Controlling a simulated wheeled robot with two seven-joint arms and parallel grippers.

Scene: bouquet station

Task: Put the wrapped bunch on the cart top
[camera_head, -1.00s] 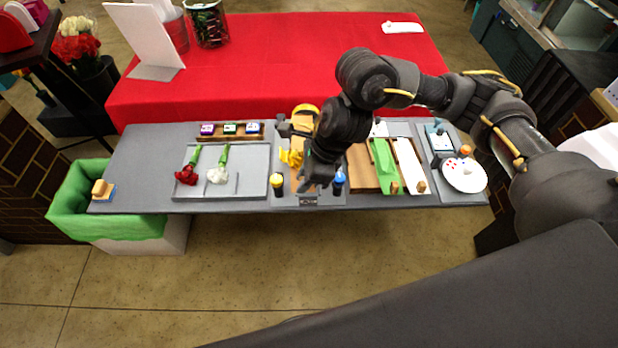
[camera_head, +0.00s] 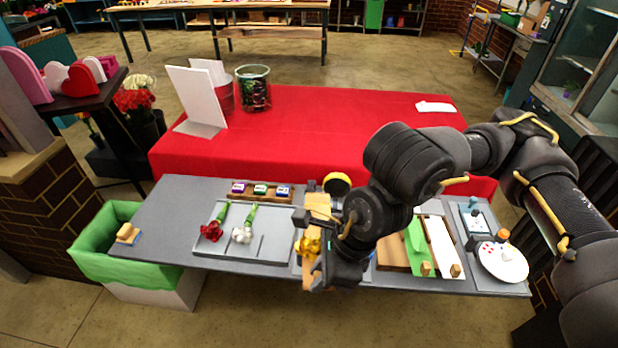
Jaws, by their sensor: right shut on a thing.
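The wrapped bunch (camera_head: 308,246) shows yellow blooms toward me and a tan wrapping (camera_head: 318,208) behind them. It is at the middle of the grey workbench, partly hidden by my right gripper and wrist. My right gripper (camera_head: 317,250) is shut on the bunch, coming from its right side. I cannot tell whether the bunch touches the bench or is just above it. I cannot pick out a cart top for certain. My left gripper is not in view.
The grey bench (camera_head: 165,215) holds a tray (camera_head: 268,243) with a red and a white flower, a green strip (camera_head: 416,245) and a white plate (camera_head: 502,262). Behind it, the red-covered table (camera_head: 345,125) has broad free room. A green-lined bin (camera_head: 95,245) stands at the left.

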